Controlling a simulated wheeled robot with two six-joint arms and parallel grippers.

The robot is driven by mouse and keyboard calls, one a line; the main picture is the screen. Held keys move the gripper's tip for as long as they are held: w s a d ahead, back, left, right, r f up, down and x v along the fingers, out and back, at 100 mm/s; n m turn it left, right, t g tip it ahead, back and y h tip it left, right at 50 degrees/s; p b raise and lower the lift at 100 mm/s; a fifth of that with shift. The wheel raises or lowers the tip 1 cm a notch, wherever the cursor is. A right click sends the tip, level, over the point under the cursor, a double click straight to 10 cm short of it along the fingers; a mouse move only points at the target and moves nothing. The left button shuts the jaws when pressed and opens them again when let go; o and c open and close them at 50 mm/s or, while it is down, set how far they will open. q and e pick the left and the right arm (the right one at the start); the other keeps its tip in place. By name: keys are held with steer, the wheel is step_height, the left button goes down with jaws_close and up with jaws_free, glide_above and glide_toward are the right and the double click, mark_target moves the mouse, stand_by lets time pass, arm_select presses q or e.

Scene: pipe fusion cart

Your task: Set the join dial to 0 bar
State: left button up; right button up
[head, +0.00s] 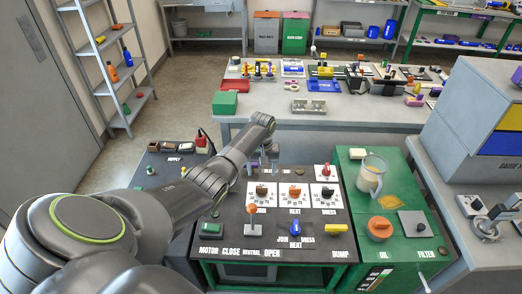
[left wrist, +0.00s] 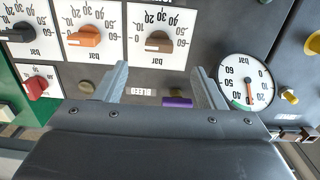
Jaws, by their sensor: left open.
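The join dial (head: 262,191) is a brown knob on a white scale plate, leftmost of three dials on the dark panel; its label is partly hidden in the head view. It also shows upside down in the left wrist view (left wrist: 159,42), with bar numbers around it. I cannot tell its exact setting. My left gripper (head: 267,160) is above the panel's back part, near this dial. In the left wrist view its two fingers (left wrist: 160,76) are spread apart with nothing between them, and the dial appears just beyond the fingertips, apart from them.
The orange heat dial (left wrist: 84,37) and black dress dial (left wrist: 18,33) sit beside it. A round gauge (left wrist: 247,83), a purple part (left wrist: 178,102) by the BLEED label and a red knob (left wrist: 37,86) are close. A lever (head: 251,210) stands in front.

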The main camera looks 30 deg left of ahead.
arm_select(q)
step_height(320, 180, up, 8)
steer(key=shift+b, duration=0.4)
steer(key=shift+s, duration=0.15)
stand_by(0.3)
